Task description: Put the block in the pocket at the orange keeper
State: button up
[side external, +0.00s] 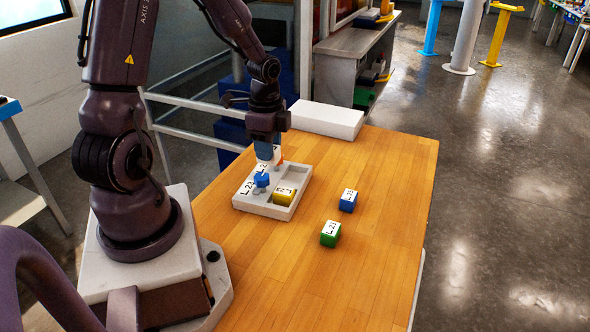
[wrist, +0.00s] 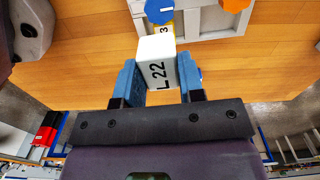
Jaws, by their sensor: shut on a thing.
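My gripper (side external: 268,148) is shut on a white block (side external: 265,154) marked L 22. In the wrist view, the blue fingers of my gripper (wrist: 160,78) press the sides of the white block (wrist: 157,62). In the side view the block is at the far end of the pale tray (side external: 268,212); I cannot tell whether it touches the tray. The orange keeper (side external: 281,161) is just right of the block, mostly hidden; it also shows in the wrist view (wrist: 236,4). A blue keeper (side external: 261,180) is nearer the camera on the tray. A yellow block (side external: 284,194) sits in a tray pocket.
A blue block (side external: 348,200) and a green block (side external: 330,233) stand on the wooden table (side external: 375,250), right of the tray. A white box (side external: 327,120) lies at the table's far edge.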

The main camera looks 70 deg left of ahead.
jog(key=w+a+f, duration=0.1)
jog(key=w+f, duration=0.1)
jog(key=w+a+f, duration=0.2)
jog(key=w, duration=0.1)
jog(key=w+a+f, duration=0.2)
jog(key=f, duration=0.1)
jog(key=shift+w+f, duration=0.1)
jog(key=shift+w, duration=0.15)
jog(key=shift+w+a+f, duration=0.25)
jog(key=shift+w+f, duration=0.05)
jog(key=shift+f, duration=1.75)
jog(key=o, duration=1)
jog(key=shift+f, duration=0.1)
